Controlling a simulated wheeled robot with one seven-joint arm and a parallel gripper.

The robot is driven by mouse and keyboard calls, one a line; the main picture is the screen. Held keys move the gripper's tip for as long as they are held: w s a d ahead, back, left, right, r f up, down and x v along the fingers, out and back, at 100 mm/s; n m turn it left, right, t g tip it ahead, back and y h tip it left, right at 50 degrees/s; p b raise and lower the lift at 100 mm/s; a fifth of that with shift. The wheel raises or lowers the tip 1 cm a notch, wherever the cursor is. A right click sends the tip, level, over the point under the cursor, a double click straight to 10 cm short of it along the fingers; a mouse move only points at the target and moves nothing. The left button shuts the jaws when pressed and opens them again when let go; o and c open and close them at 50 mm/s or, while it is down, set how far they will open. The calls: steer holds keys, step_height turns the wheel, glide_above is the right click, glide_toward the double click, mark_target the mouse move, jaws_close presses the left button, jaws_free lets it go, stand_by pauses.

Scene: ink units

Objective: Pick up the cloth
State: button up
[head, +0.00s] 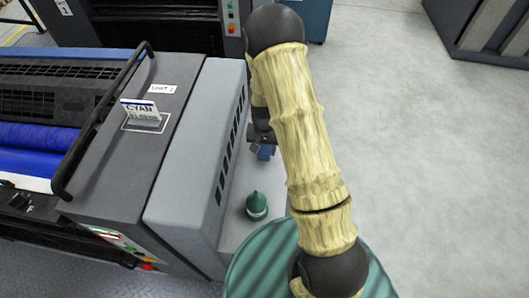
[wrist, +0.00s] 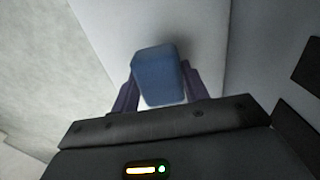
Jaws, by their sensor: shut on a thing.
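The cloth (wrist: 158,76) is a small blue block-like folded piece in the wrist view. My gripper (wrist: 160,88) is shut on it, with one dark finger on each side. In the head view the blue of the cloth (head: 265,153) shows just below my gripper (head: 262,140), left of my arm. The gripper is over the light grey ledge beside the machine. I cannot tell whether the cloth still touches the surface under it.
A dark green bottle with a pointed top (head: 256,205) stands on the ledge nearer to me. The grey machine (head: 195,150) with a black handrail and a CYAN card (head: 141,113) is on the left. A green ribbed drum (head: 262,270) is in front. Open floor (head: 420,150) lies right.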

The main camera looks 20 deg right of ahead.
mark_target(264, 148)
step_height(264, 148, up, 7)
steer(key=shift+r+b, duration=0.15)
steer(key=shift+b, duration=0.15)
steer(key=o, duration=0.4)
steer(key=c, duration=0.3)
steer(key=shift+a, duration=0.1)
